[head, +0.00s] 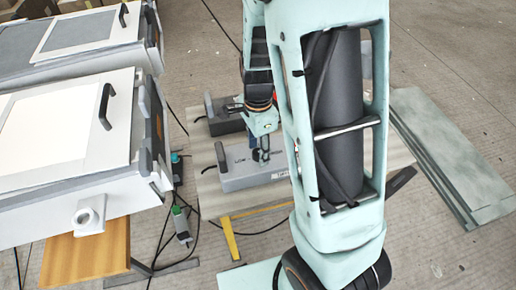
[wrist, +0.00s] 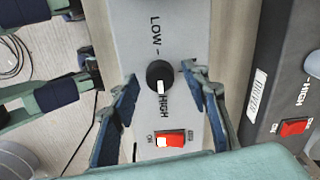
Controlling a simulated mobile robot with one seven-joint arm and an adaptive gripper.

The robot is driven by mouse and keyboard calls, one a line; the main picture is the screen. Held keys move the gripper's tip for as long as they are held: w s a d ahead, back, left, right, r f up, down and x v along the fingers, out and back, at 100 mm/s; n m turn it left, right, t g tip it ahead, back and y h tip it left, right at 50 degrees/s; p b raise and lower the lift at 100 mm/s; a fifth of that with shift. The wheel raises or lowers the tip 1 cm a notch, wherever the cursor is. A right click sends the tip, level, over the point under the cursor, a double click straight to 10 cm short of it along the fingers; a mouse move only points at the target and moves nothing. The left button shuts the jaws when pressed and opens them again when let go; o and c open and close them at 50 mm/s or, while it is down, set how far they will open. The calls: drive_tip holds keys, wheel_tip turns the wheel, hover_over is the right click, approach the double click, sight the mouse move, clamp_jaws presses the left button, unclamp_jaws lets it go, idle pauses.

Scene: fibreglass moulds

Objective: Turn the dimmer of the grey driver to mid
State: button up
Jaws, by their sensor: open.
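The grey driver (wrist: 140,20) is a light grey box with a black round dimmer knob (wrist: 160,72) between the printed words LOW and HIGH. The knob's white pointer mark faces down in the wrist view, toward HIGH. A red rocker switch (wrist: 171,139) sits below the knob. My gripper (wrist: 160,76) is open, with one blue-tipped finger on each side of the knob. I cannot tell whether either fingertip touches it. In the head view the grey driver (head: 238,178) lies on a table, with my gripper (head: 262,152) over it.
A darker driver (wrist: 270,65) with its own red switch stands beside the grey one; the head view also shows it (head: 219,122) behind. Both are on a wooden-topped table (head: 209,196). Large white boxes with handles (head: 120,150) stand at left, with cables between.

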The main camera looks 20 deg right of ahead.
clamp_jaws()
drive_tip(key=shift+n, duration=0.3)
drive_tip(key=n, duration=0.3)
drive_tip(key=shift+n, duration=0.3)
drive_tip(key=n, duration=0.4)
drive_tip(key=shift+n, duration=0.3)
drive_tip(key=n, duration=0.4)
drive_tip(key=shift+n+b, duration=0.3)
drive_tip(key=shift+b, duration=0.1)
drive_tip(key=shift+n, duration=2.2)
